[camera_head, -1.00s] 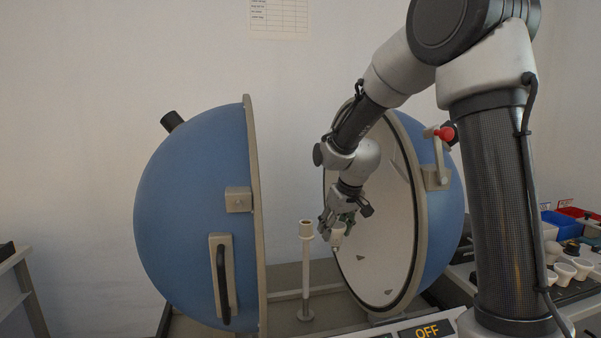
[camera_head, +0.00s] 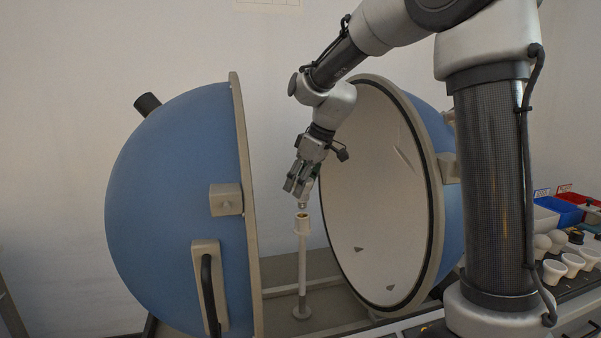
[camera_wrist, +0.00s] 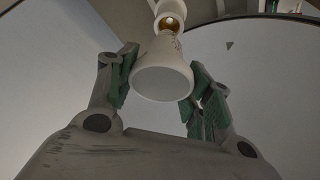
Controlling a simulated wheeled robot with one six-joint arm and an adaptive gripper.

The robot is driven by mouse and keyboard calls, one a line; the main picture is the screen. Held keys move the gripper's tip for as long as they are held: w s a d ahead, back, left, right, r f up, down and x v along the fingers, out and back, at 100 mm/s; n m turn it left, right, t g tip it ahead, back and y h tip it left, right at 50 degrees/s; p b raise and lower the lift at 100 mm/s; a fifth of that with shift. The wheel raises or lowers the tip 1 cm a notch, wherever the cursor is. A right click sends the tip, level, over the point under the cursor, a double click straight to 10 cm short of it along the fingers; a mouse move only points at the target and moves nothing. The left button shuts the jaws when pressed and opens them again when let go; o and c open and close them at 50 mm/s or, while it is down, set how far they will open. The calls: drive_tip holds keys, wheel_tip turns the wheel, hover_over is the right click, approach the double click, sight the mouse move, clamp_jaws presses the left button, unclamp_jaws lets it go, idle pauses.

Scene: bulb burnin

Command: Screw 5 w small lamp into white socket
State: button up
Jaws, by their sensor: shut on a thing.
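My gripper (camera_head: 301,182) is shut on a small white lamp, seen best in the wrist view (camera_wrist: 163,72). The lamp is cone-shaped, its wide flat face toward the wrist camera and its narrow end toward the socket. The white socket (camera_head: 302,224) stands upright on a thin white post between the two sphere halves. Its brass-coloured opening (camera_wrist: 170,22) shows just beyond the lamp's narrow end in the wrist view. In the head view the lamp's tip is just above the socket, with a small gap seeming to remain. The lamp is mostly hidden there by the fingers.
The blue left half-sphere (camera_head: 170,210) and the open right half-sphere (camera_head: 380,190), white inside, stand close on either side of the post. Several white lamps (camera_head: 572,260) and blue and red bins (camera_head: 560,212) are at the far right.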

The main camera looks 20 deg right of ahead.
drive_tip(key=shift+f, duration=0.5)
drive_tip(key=shift+f, duration=1.05)
idle(0.5)
drive_tip(key=o, duration=1.1)
